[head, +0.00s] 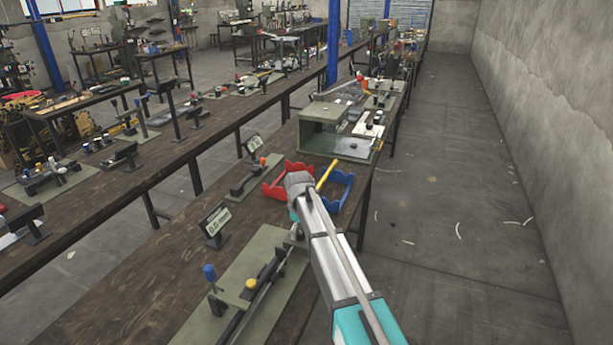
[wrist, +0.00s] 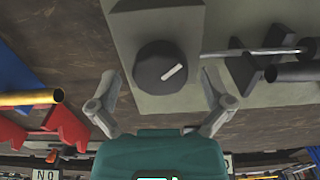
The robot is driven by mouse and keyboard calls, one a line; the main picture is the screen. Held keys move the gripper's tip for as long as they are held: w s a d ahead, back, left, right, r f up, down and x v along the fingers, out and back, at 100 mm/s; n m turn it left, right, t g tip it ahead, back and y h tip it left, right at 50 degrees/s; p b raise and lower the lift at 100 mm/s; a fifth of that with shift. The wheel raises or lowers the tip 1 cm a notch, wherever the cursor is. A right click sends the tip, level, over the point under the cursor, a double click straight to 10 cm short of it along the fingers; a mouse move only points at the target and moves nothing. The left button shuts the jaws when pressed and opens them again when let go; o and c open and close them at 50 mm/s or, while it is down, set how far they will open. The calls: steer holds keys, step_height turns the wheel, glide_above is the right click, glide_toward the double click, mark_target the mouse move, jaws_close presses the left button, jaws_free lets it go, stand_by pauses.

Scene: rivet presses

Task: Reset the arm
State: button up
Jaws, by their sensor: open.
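My arm (head: 330,245) reaches from the lower right over the near bench in the head view. A round dark knob (wrist: 160,68) with a white pointer mark shows between the fingers, on a grey-green block (wrist: 150,22). Clear gaps show between the knob and both fingers; the depth between them is hard to tell.
A green press fixture (head: 245,290) and a small sign (head: 215,220) stand nearby. Right of the bench, the floor (head: 450,240) is open up to the wall.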

steer(key=s+d+m, duration=1.3)
steer(key=s+d, duration=0.9)
steer(key=s, duration=0.4)
steer(key=shift+d+m, duration=0.3)
steer(key=shift+d, duration=0.1)
steer(key=shift+w, duration=0.1)
stand_by(3.9)
steer(key=w+a+r+n+p, duration=0.6)
steer(key=w+a, duration=0.5)
steer(key=w, duration=0.2)
steer(key=w+a+r+n+p, duration=0.7)
steer(key=w+a, duration=0.4)
steer(key=w, duration=0.1)
steer(key=shift+w+a+r+n+p, duration=0.3)
steer(key=shift+w+a+r+p, duration=0.05)
steer(key=shift+a+r+p, duration=0.05)
